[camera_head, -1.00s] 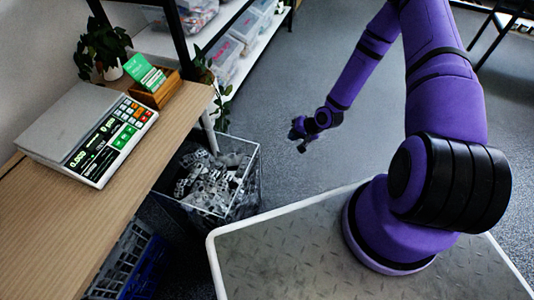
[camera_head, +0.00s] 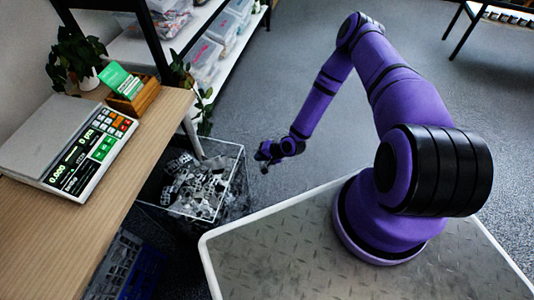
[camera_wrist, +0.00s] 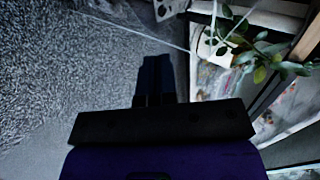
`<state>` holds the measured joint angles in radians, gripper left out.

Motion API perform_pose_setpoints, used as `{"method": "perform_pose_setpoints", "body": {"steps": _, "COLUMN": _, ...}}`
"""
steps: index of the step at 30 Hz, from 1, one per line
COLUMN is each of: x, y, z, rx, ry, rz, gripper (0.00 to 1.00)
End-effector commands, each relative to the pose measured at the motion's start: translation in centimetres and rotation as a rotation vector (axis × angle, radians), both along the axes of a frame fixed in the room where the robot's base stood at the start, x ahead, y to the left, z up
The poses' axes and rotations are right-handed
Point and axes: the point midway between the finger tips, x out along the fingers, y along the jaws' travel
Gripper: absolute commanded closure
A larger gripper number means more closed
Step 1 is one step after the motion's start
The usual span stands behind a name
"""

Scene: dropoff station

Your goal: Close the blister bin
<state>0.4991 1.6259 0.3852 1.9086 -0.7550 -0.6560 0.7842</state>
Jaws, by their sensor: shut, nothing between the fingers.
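The wooden counter (camera_head: 120,185) at left holds a scale (camera_head: 65,145), a card box (camera_head: 135,98) and a plant. A shelf (camera_head: 190,30) with clear boxes stands behind the bin. A trailing plant (camera_wrist: 245,50) hangs near my gripper. A blue crate (camera_head: 145,270) sits under the counter.

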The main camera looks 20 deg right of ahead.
Motion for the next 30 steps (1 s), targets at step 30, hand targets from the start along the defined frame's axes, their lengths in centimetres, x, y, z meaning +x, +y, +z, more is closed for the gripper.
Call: {"method": "perform_pose_setpoints", "body": {"steps": 30, "x": 3.6, "y": 4.6, "z": -1.3, "rx": 0.001, "ry": -0.001, "rz": 0.0, "gripper": 1.0}}
